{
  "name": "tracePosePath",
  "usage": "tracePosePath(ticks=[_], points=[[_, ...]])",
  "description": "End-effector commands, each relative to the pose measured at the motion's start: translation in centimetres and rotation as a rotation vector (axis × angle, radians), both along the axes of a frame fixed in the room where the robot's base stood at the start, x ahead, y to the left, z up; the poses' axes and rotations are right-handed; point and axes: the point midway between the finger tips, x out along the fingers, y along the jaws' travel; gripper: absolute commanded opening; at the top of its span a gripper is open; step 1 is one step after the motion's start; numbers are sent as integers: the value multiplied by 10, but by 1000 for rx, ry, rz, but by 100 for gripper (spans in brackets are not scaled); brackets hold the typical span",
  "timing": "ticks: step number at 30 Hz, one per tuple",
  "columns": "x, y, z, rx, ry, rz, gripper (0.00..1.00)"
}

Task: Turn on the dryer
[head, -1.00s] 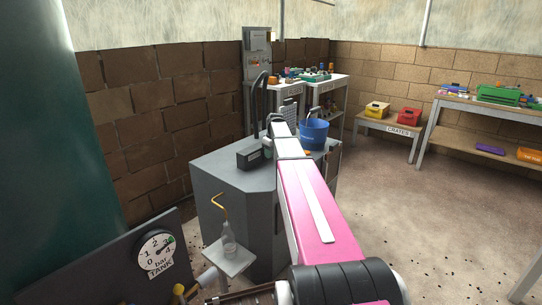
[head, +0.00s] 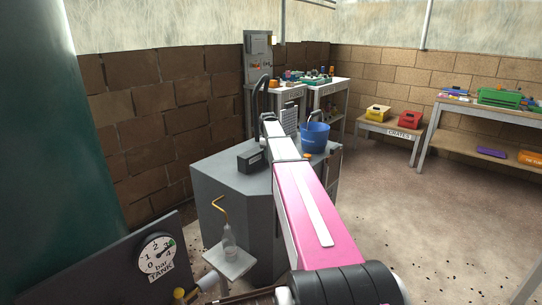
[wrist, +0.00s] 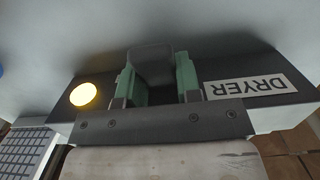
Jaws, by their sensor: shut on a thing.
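The dryer's dark box (wrist: 200,112) carries a white DRYER label (wrist: 248,87), upside down in the wrist view. A round lamp (wrist: 83,94) on the box glows yellow. My gripper (wrist: 150,78) has its green fingers on both sides of a dark block-shaped switch (wrist: 151,65) on the box and is shut on it. In the head view, the left end of the dryer box (head: 252,160) shows on top of a grey cabinet (head: 230,195), and an orange spot (head: 306,156) shows right of my arm. My arm hides the gripper and switch there.
A blue bucket (head: 314,136) stands right of my arm, near the cabinet's back edge. Open floor lies to the right.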

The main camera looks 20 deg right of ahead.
Motion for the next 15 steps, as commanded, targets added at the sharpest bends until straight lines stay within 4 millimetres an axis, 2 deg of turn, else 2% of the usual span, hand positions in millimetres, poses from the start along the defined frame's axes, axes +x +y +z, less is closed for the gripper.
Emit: tracePosePath(ticks=[1, 2, 3, 4, 15], points=[[0, 0, 0, -2, 1, 0, 0], [0, 0, 0, -2, 1, 0, 41], [0, 0, 0, -1, 0, 0, 54], [0, 0, 0, -1, 0, 0, 57], [1, 0, 6, 0, -1, 1, 57]])
